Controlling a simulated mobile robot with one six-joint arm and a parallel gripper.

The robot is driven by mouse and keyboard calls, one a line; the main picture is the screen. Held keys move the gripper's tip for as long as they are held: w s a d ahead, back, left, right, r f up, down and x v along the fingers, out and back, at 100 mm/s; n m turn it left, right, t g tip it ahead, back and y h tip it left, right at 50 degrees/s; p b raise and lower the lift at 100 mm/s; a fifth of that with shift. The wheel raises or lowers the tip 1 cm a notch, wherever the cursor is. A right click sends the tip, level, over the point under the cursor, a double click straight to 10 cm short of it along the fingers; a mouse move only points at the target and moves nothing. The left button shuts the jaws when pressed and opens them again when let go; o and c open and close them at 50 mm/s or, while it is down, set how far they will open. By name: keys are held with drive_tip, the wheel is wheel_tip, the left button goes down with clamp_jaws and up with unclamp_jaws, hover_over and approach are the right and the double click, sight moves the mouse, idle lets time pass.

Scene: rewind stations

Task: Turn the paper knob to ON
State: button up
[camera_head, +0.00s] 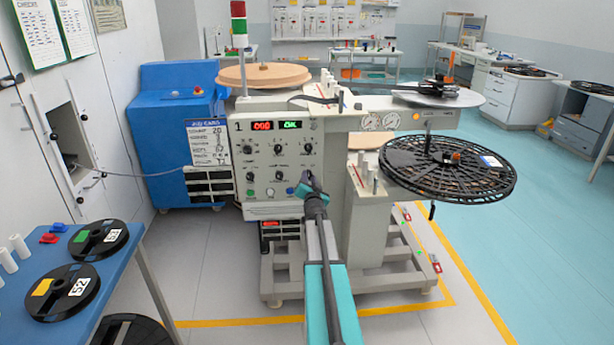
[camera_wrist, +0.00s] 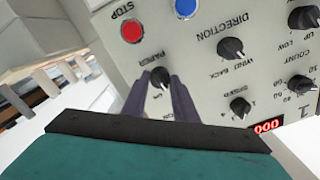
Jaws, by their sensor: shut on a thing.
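The paper knob (camera_wrist: 160,76) is a small black knob on the pale control panel, under an upside-down PAPER label in the wrist view. My gripper (camera_wrist: 161,86) has its two dark fingers on either side of the knob, shut on it. In the head view my gripper (camera_head: 312,184) reaches the lower right of the control panel (camera_head: 262,170) and hides the knob. I cannot tell which setting the knob's pointer is at; the small lettering beside it is partly covered.
In the wrist view a red STOP button (camera_wrist: 132,31), a blue button (camera_wrist: 186,8) and the direction knob (camera_wrist: 231,48) are near my fingers. In the head view a black reel (camera_head: 448,170) juts out at right, and a blue table (camera_head: 30,235) with spools stands at left.

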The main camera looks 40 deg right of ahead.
drive_tip(key=m+p, duration=0.2)
drive_tip(key=m, duration=0.1)
drive_tip(key=shift+w+r+m, duration=0.1)
drive_tip(key=shift+r+m, duration=0.2)
drive_tip(key=shift+r, duration=0.05)
drive_tip(key=m+p, duration=0.1)
drive_tip(key=m, duration=0.3)
drive_tip(key=shift+f+p, duration=0.1)
drive_tip(key=shift+p, duration=0.25)
drive_tip(key=shift+m, duration=0.3)
drive_tip(key=o, duration=1.1)
drive_tip(key=shift+f, duration=0.1)
drive_tip(key=shift+c, duration=0.2)
drive_tip(key=shift+f, duration=0.1)
